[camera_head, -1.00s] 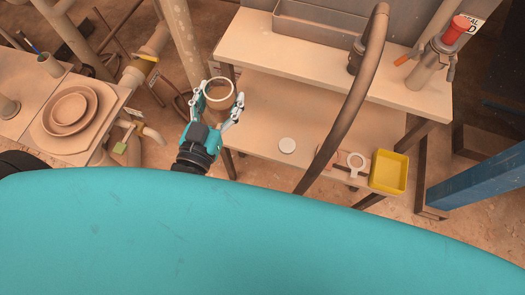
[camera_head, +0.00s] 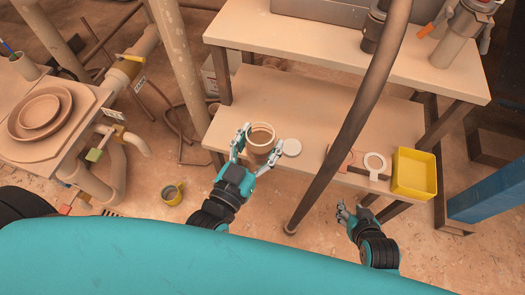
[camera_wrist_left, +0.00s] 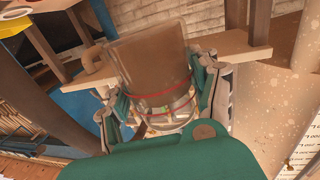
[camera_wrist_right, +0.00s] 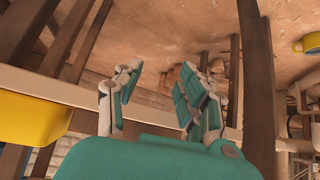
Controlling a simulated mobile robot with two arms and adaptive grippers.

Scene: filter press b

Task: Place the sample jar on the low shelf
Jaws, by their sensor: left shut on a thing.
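The sample jar (camera_head: 261,136) is a brownish, see-through, open-topped jar with a pale rim. My left gripper (camera_head: 257,146) is shut around it, and the jar looks upright. In the head view it overlaps the front left part of the low shelf (camera_head: 300,108); I cannot tell whether its base touches the board. In the left wrist view the jar (camera_wrist_left: 150,68) sits between both fingers, with red lines seen through it. My right gripper (camera_head: 346,213) is open and empty, in front of the shelf; its fingers are apart in the right wrist view (camera_wrist_right: 155,88).
A ring-shaped item (camera_head: 374,163) and a yellow tray (camera_head: 414,174) are farther right. A thick hose (camera_head: 350,125) crosses in front of the shelf. The upper tabletop (camera_head: 300,45) overhangs behind. The shelf's middle back is clear.

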